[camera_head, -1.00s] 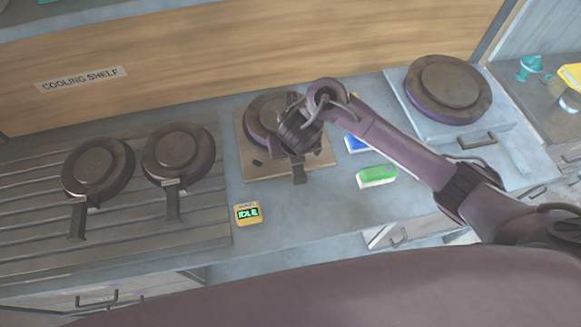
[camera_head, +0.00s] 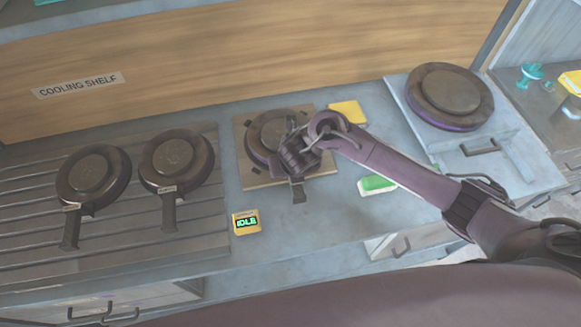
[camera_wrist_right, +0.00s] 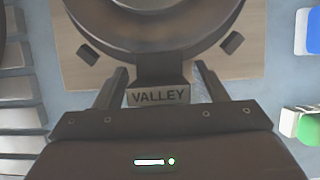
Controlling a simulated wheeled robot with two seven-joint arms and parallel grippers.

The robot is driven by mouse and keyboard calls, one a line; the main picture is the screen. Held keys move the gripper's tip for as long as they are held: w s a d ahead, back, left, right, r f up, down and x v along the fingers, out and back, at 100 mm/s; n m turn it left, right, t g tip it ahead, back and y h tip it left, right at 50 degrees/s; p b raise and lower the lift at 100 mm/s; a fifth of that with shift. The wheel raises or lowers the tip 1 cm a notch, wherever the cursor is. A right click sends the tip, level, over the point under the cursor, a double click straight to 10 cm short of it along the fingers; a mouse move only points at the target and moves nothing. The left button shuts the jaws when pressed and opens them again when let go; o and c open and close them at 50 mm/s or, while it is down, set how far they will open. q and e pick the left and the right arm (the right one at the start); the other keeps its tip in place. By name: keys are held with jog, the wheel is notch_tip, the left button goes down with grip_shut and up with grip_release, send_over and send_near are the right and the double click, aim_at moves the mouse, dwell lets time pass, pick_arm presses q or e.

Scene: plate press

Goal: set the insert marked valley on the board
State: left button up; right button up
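The insert marked valley (camera_head: 263,132) is a dark round plate with a short handle. It lies on the square wooden board (camera_head: 250,178) in the middle of the counter, handle toward the front. The label VALLEY (camera_wrist_right: 158,97) shows on its handle in the right wrist view. My right gripper (camera_wrist_right: 160,72) is open, with one finger on each side of the handle and a gap at both sides. In the head view my right gripper (camera_head: 294,172) covers part of the insert and handle. My left gripper is not in view.
Two similar inserts (camera_head: 93,174) (camera_head: 176,160) rest on the slatted cooling shelf at left. A press (camera_head: 450,96) stands at right.

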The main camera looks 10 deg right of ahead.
jog(key=p+v, duration=0.7)
jog(key=v, duration=0.4)
jog(key=shift+w+r, duration=0.1)
jog(key=shift+w, duration=0.1)
jog(key=shift+s+r+p, duration=0.3)
jog(key=shift+r+p, duration=0.15)
jog(key=shift+p, duration=0.3)
jog(key=shift+s+f, duration=0.1)
